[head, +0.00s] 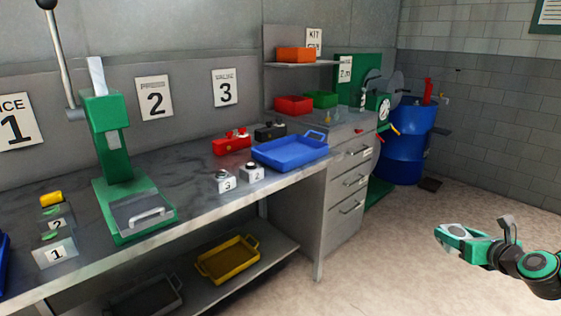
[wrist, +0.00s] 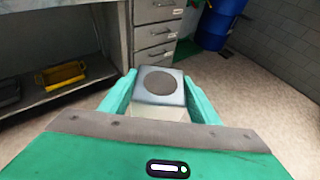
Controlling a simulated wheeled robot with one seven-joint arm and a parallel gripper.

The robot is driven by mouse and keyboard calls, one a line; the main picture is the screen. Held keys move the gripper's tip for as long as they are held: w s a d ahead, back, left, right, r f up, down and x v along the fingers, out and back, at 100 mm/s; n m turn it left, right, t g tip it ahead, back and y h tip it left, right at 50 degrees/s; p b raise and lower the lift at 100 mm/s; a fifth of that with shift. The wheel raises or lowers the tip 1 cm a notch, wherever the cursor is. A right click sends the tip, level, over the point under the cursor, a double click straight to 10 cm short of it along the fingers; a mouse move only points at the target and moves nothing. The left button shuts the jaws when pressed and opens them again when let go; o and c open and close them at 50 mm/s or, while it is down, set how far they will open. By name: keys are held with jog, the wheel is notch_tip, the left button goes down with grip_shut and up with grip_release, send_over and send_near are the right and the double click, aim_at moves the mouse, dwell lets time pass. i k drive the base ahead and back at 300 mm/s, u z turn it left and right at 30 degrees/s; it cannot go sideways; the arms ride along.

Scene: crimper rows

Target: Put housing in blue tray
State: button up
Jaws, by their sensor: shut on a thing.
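The blue tray (head: 290,152) stands on the bench's right part and looks empty. My gripper (head: 450,233) is at the right of the head view, out over the open floor, well apart from the bench and the tray. In the wrist view my gripper (wrist: 161,98) is shut on a pale grey square block with a dark round face, which looks like the housing (wrist: 161,86). The fingers cover its sides. The blue tray does not show in the wrist view.
A green press (head: 112,150) stands on the bench. Numbered blocks (head: 223,182), a red item (head: 231,143) and a black item (head: 269,131) sit close to the tray. A yellow tray (head: 228,260) is on the lower shelf. A blue barrel (head: 407,145) stands behind the drawers (head: 346,185).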

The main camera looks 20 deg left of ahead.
aim_at(291, 148)
jog(key=u, duration=0.75)
jog(key=i, duration=1)
